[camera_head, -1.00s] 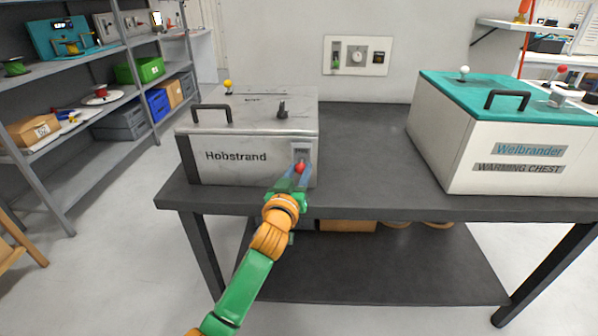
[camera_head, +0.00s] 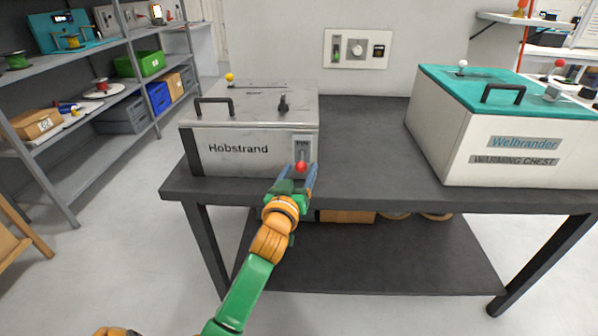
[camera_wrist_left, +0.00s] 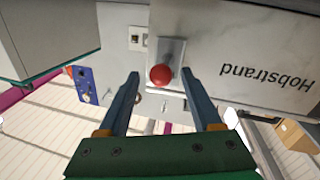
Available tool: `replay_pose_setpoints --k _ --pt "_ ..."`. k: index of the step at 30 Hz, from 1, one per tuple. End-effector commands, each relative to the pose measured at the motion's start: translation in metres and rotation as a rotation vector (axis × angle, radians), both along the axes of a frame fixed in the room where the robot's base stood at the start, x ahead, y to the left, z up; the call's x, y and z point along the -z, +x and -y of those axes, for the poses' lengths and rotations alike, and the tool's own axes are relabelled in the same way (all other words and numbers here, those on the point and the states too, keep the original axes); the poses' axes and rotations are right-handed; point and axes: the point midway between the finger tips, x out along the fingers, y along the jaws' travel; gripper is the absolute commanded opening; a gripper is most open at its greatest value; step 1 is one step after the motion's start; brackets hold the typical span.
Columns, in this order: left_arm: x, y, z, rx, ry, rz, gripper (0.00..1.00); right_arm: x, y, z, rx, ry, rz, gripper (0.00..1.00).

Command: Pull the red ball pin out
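The red ball pin (camera_head: 301,167) sticks out of a plate at the right end of the front of the grey Hobstrand chest (camera_head: 238,150). The red ball also shows in the left wrist view (camera_wrist_left: 160,76), in front of its pale plate. My left gripper (camera_head: 299,174) is open at the ball. In the left wrist view its two blue-grey fingers (camera_wrist_left: 160,76) stand to either side of the ball, with a gap showing on each side. How deep the ball sits between them is hard to tell.
The chest stands on a dark table (camera_head: 365,160) near its left front edge. A teal-lidded Welbrander warming chest (camera_head: 450,130) stands at the right, with bare tabletop between. A wall panel (camera_head: 356,49) is behind. Shelves (camera_head: 105,90) with boxes stand at the left.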

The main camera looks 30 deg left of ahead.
Motion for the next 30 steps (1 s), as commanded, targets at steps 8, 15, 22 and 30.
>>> replay_pose_setpoints --k 8,15,22,30 --pt "0.001 -0.021 0.008 0.001 -0.002 0.0 0.66 0.0 0.001 0.0 0.0 -0.001 0.001 0.5" --pt "0.001 -0.062 0.023 0.0 -0.001 -0.001 0.66 0.002 0.001 0.001 0.0 -0.001 0.001 0.5" --pt "0.0 -0.067 0.025 0.0 0.0 0.001 0.66 0.002 0.001 0.001 0.0 -0.001 0.001 0.5" --pt "0.003 -0.065 0.026 0.004 0.001 -0.012 0.66 0.001 0.001 0.001 -0.001 -0.002 0.001 0.5"
